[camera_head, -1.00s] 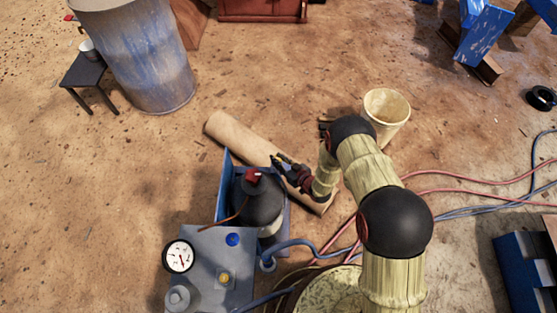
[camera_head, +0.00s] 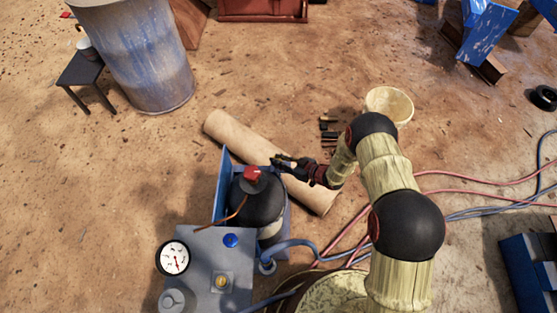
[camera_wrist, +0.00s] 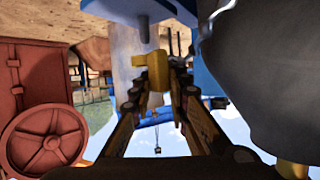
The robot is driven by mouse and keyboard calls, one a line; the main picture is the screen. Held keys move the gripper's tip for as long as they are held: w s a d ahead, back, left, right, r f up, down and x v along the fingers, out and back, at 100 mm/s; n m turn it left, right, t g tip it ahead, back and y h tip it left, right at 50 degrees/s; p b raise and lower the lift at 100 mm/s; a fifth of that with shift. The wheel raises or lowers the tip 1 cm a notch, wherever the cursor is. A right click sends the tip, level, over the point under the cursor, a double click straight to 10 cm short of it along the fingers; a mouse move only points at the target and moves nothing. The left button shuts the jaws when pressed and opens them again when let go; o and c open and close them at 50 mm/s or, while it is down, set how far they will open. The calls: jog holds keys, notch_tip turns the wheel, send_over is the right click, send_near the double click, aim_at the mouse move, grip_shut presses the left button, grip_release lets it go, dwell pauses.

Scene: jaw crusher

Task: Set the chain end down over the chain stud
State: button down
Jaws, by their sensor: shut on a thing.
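My gripper (camera_head: 282,161) is beside the dark gas cylinder (camera_head: 262,203), by the top edge of the blue rack (camera_head: 224,180). In the wrist view my gripper (camera_wrist: 159,88) is shut on a small yellow piece (camera_wrist: 158,70), apparently the chain end. I cannot make out chain links. A short grey peg (camera_wrist: 143,32), apparently the chain stud, sticks out of a blue part (camera_wrist: 135,8) just beyond the yellow piece. The two look close but apart; the exact gap is unclear. The head view is too small to show peg or chain.
The grey cylinder body (camera_wrist: 265,70) fills the wrist view's right side. A panel with a gauge (camera_head: 173,258) stands in front of the rack. A cardboard tube (camera_head: 240,137) lies behind. A bucket (camera_head: 390,104) and hoses (camera_head: 460,197) are to the right.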

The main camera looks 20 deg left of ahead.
aim_at(280, 172)
jog(key=shift+f+b, duration=1.4)
jog(key=shift+f, duration=0.55)
jog(key=shift+s+f+b, duration=0.2)
jog(key=shift+f+b, duration=0.1)
jog(key=shift+f, duration=0.15)
jog(key=shift+s+d+f, duration=0.15)
jog(key=c, duration=1.7)
grip_release()
jog(key=shift+s+f, duration=0.1)
jog(key=shift+f, duration=0.05)
jog(key=shift+d, duration=0.4)
jog(key=v, duration=0.3)
jog(key=r+v, duration=0.1)
jog(key=v, duration=0.7)
jog(key=shift+w+a+r, duration=0.2)
jog(key=shift+w+r, duration=0.1)
jog(key=shift+r, duration=0.05)
